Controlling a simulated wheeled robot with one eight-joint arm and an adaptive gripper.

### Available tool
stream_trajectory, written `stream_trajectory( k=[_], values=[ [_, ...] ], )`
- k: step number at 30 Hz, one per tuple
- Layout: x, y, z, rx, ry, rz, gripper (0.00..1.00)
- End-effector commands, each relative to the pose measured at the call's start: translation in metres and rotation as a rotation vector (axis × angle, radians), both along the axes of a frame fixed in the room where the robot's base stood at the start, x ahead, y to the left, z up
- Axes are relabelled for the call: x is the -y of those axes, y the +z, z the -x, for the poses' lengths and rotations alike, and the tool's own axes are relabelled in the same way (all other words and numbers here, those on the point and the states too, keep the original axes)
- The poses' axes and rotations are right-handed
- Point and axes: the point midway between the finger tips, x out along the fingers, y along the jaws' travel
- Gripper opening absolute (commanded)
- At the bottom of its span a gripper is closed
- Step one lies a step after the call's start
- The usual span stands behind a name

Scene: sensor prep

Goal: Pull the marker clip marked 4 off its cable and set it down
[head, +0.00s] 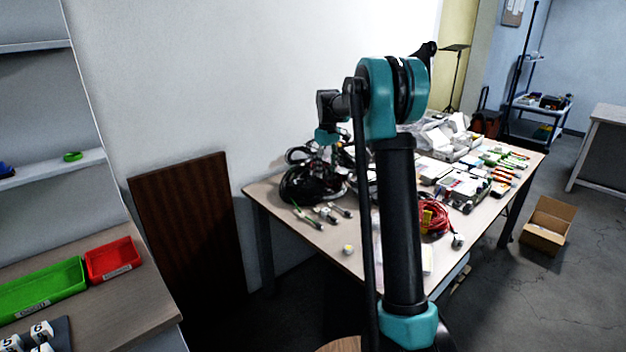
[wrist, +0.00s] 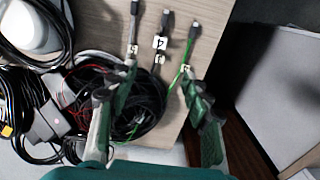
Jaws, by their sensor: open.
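The marker clip marked 4 (wrist: 160,43) is a small white tag on the middle of three cable ends on the wooden table, just behind a grey connector (wrist: 165,19). The cable ends also show in the head view (head: 325,213), where the number is too small to read. My gripper (wrist: 150,92) is open in the wrist view, its green-and-grey fingers wide apart and empty. The clip lies beyond the fingertips, between their lines.
Neighbouring cables carry white clips on the left (wrist: 130,63) and right, the right cable being green (wrist: 182,76). Black cable coils lie under the left finger. The table edge is close on the right. Red cable (head: 435,218) and boxes occupy the table farther right.

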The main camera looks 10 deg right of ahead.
Motion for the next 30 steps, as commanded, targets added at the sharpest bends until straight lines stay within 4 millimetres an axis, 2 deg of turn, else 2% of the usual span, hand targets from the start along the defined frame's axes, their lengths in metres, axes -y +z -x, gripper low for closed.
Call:
stream_trajectory(
  k=[5, 24, 30],
  values=[
    [0.0, -0.019, 0.0, 0.0, 0.0, 0.0, 0.49],
    [0.0, -0.133, 0.0, 0.001, -0.002, -0.001, 0.49],
    [0.0, -0.159, 0.0, 0.001, -0.002, -0.001, 0.49]
  ],
)
